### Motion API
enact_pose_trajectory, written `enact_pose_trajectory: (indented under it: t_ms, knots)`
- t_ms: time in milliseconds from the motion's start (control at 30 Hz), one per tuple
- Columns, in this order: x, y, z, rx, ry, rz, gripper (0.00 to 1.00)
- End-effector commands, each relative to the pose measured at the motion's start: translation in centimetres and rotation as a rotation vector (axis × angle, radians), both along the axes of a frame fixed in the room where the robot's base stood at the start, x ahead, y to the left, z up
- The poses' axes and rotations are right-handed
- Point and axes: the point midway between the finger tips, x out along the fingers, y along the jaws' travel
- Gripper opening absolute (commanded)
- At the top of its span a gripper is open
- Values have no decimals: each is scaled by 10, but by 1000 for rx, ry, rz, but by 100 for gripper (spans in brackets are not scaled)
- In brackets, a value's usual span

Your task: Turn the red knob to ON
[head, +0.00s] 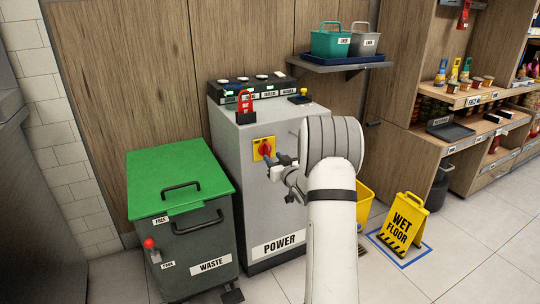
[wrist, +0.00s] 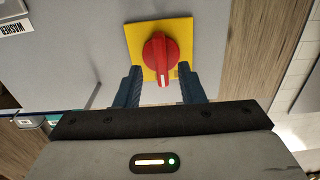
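The red knob (head: 266,148) sits on a yellow plate (head: 258,155) on the front of the grey power cabinet (head: 228,190). In the wrist view, the red knob (wrist: 160,60) lies on its yellow plate (wrist: 142,36), with its grip ridge pointing toward my gripper. My gripper (wrist: 158,76) has its two blue fingers apart, one on each side of the knob's lower part. I cannot tell whether either finger touches the knob. In the head view, my gripper (head: 272,162) is at the knob, partly hidden by my arm. Any ON marking is too small to read.
A green-lidded waste bin (head: 180,185) stands left of the cabinet. A wet floor sign (head: 400,225) and a yellow bucket (head: 364,203) stand on the right. A shelf (head: 340,63) with caddies hangs above.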

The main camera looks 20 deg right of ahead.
Motion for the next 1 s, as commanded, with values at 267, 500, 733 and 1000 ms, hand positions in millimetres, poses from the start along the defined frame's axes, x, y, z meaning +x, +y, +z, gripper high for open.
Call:
enact_pose_trajectory:
  t_ms: [267, 500, 733, 1000]
  knots:
    - [-38, -2, 0, 1, 3, -1, 35]
    - [-43, -1, -1, 1, 2, 0, 35]
    - [-42, -1, -1, 1, 2, 1, 35]
    - [-44, 11, 35, -21, 60, -28, 35]
